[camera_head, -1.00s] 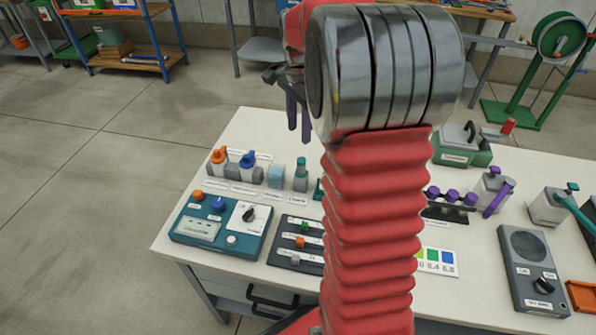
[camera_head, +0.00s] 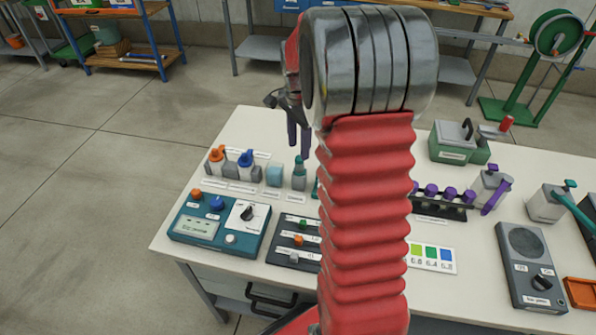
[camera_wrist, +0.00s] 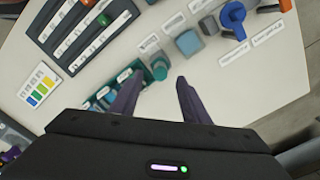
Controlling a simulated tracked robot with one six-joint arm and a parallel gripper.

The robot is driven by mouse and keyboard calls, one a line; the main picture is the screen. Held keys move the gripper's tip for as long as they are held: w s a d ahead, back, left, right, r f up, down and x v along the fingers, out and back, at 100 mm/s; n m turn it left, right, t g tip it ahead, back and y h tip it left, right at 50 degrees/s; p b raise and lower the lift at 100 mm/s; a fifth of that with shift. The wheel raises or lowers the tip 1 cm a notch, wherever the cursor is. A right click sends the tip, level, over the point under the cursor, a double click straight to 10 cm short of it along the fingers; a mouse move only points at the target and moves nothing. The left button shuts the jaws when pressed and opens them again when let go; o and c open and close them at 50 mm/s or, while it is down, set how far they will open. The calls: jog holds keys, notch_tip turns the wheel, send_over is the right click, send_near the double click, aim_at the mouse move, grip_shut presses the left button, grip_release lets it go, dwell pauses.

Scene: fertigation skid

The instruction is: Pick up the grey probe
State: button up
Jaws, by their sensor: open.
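My gripper (camera_head: 298,150) hangs over the back left of the white table, partly behind my arm. In the wrist view its two dark purple-grey fingers (camera_wrist: 158,80) are apart with nothing held between them. A grey fitting with a teal cap (camera_head: 299,174) stands below the fingers; its teal cap (camera_wrist: 159,69) shows just beyond the gap between the fingertips. A green rack with teal pieces (camera_wrist: 103,97) lies left of the fingers, partly covered by the left one. I cannot tell which piece is the grey probe; none is clearly recognisable as it.
A pale teal cube (camera_head: 273,176) and blue-topped (camera_head: 247,160) and orange-topped valves (camera_head: 216,156) stand left of the fitting. A teal control box (camera_head: 219,222) and a dark slider panel (camera_head: 294,241) lie nearer. A rack with purple caps (camera_head: 441,199) lies to the right.

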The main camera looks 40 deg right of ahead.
aim_at(299, 158)
jog(key=shift+f, duration=1)
jog(key=shift+d+f, duration=0.1)
jog(key=shift+f, duration=2.5)
jog(key=shift+c, duration=0.7)
grip_shut()
